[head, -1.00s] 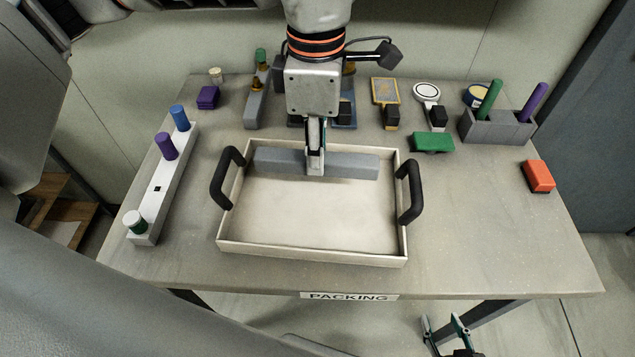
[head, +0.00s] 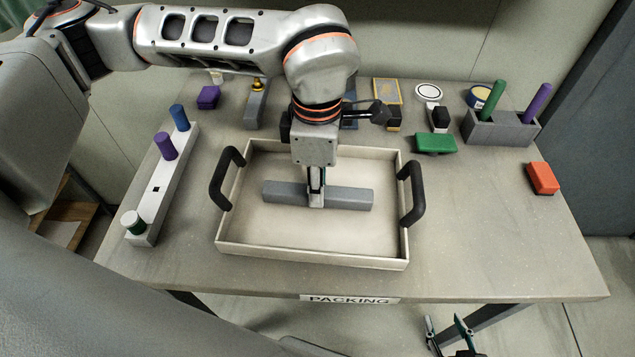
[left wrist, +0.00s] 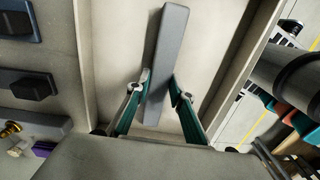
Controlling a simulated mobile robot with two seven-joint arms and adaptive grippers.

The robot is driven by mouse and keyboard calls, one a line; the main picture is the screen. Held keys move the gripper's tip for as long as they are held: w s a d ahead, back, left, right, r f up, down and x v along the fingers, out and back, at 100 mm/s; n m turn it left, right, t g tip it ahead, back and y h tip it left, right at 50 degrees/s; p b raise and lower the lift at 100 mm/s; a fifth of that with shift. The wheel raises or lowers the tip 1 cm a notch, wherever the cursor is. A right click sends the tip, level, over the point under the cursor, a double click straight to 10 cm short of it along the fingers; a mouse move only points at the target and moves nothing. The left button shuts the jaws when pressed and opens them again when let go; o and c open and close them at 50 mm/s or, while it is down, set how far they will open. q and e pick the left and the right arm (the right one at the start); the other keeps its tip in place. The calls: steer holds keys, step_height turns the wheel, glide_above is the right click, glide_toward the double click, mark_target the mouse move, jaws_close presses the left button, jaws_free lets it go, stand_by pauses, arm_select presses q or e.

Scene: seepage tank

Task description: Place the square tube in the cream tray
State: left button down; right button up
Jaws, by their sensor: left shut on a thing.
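The grey square tube (head: 349,198) lies level across the inside of the cream tray (head: 312,257), left to right. My left gripper (head: 316,201) points down and is shut on the tube near its middle. In the left wrist view the tube (left wrist: 168,50) runs between the two fingers of the gripper (left wrist: 157,90). I cannot tell whether the tube touches the tray floor. My right gripper (head: 447,325) is open and empty, low in front of the table edge.
The tray has black handles (head: 411,193) at both sides. A white rack with pegs (head: 162,190) stands left. A grey block with green and purple rods (head: 499,130), a green block (head: 436,143) and an orange block (head: 543,178) stand right. The tray floor in front of the tube is clear.

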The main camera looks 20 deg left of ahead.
arm_select(q)
steer(key=shift+f, duration=0.15)
steer(key=c, duration=1.8)
jaws_free()
step_height(320, 180, up, 12)
steer(key=shift+r+p, duration=0.15)
steer(key=shift+p, duration=0.25)
